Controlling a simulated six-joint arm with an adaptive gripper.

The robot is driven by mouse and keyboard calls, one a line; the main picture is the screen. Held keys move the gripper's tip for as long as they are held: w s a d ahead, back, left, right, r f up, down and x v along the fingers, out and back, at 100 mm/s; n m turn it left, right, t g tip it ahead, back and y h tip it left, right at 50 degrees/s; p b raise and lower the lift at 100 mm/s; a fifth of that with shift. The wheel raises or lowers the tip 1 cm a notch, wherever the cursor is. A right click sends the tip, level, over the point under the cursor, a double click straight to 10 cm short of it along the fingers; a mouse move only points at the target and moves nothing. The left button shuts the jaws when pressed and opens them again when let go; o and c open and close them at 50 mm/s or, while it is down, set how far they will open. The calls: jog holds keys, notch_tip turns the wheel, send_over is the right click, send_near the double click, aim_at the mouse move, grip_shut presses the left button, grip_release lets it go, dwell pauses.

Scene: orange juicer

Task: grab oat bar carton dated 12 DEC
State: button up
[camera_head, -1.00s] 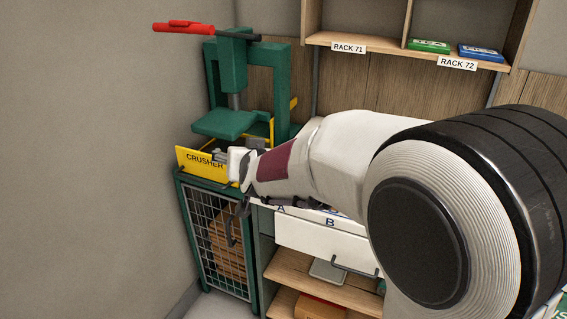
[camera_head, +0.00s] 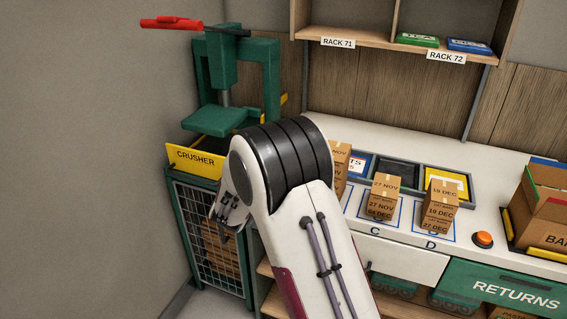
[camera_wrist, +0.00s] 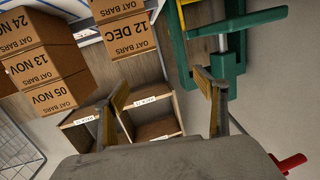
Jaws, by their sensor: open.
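The oat bar carton dated 12 DEC (camera_wrist: 130,38) is at the upper middle of the wrist view, with another carton (camera_wrist: 113,9) against its upper picture edge. Left of it are cartons marked 24 NOV (camera_wrist: 25,28), 13 NOV (camera_wrist: 42,66) and 05 NOV (camera_wrist: 50,98). My gripper (camera_wrist: 162,88) is open, nothing between its fingers, apart from the 12 DEC carton. In the head view my gripper (camera_head: 228,212) hangs before the crusher's cage. There I cannot read 12 DEC; my arm partly hides one stack (camera_head: 341,163).
In the head view, stacks with 27 NOV (camera_head: 383,196) and 19 DEC (camera_head: 440,204) stand on the white counter (camera_head: 500,240). The green crusher (camera_head: 215,120) is left of my arm. An orange button (camera_head: 483,240) and a carton box (camera_head: 548,208) are at right.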

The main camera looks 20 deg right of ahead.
jog(key=shift+s+d+f+m+g+h, duration=0.1)
jog(key=shift+d+f+m+g+h, duration=0.15)
jog(key=shift+d+f+h, duration=0.55)
jog(key=shift+s+d+f+m+g+h, duration=0.15)
jog(key=shift+f+m+h, duration=0.25)
jog(key=shift+f, duration=0.75)
jog(key=shift+w+d+f+m+g+h, duration=0.15)
jog(key=shift+d+f+h, duration=0.25)
jog(key=shift+f+h, duration=0.45)
jog(key=shift+f, duration=0.15)
jog(key=shift+x, duration=1.25)
jog(key=shift+d, duration=0.15)
jog(key=shift+f+x, duration=0.1)
jog(key=shift+x, duration=1.15)
jog(key=shift+f+x, duration=0.15)
jog(key=shift+x, duration=1.05)
jog(key=c, duration=1.4)
